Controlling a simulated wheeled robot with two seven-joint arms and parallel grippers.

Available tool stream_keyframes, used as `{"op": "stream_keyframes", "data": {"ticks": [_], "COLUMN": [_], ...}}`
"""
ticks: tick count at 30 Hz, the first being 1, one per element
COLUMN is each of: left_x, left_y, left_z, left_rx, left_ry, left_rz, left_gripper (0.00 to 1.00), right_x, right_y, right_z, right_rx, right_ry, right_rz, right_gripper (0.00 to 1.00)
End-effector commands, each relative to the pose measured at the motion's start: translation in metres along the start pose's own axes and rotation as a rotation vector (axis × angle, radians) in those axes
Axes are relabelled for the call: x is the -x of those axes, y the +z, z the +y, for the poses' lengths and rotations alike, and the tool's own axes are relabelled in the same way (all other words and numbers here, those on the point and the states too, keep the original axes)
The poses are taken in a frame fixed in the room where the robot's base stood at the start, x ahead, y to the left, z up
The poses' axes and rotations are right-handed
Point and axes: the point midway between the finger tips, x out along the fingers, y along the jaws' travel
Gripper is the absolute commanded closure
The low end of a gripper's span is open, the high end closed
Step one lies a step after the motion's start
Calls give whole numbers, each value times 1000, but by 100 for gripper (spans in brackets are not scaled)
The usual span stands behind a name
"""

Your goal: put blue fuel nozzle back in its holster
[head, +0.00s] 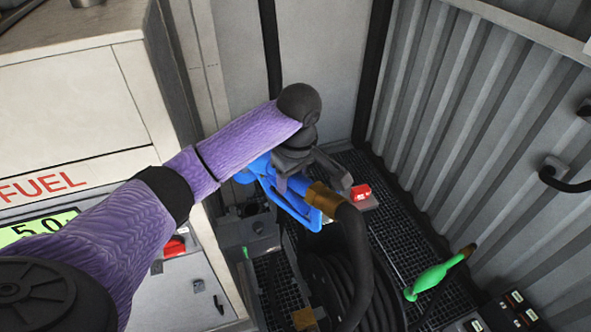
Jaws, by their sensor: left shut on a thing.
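The blue fuel nozzle (290,206) is in the middle of the head view, with its brass-coloured fitting (324,198) and a thick black hose running down from it. My left gripper (318,177) is shut on the nozzle, with the dark fingers over its upper part. My left wrist and purple forearm hide part of the nozzle, including most of its left end. A grey box (248,234) sits just below and left of the nozzle; I cannot tell whether it is the holster. My right gripper is not in view.
A green nozzle (433,275) is at the lower right. A coiled black hose (336,280) lies below the blue nozzle. The white fuel cabinet (75,100) stands left, and a corrugated wall (480,130) closes the right. Dark grating (395,240) covers the floor, with a red block (361,192) beyond the gripper.

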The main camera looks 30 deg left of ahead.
Motion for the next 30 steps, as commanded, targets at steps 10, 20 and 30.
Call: {"op": "stream_keyframes", "data": {"ticks": [10,20,30], "left_x": [-31,-46,-50], "left_y": [4,6,7], "left_z": [0,0,-1], "left_rx": [-4,-4,-4], "left_ry": [-1,1,1], "left_rz": [0,-1,0], "left_gripper": [100,100,100], "right_x": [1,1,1], "right_y": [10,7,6], "right_z": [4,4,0], "right_rx": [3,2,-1], "right_ry": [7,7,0], "right_rz": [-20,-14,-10], "right_gripper": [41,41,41]}}
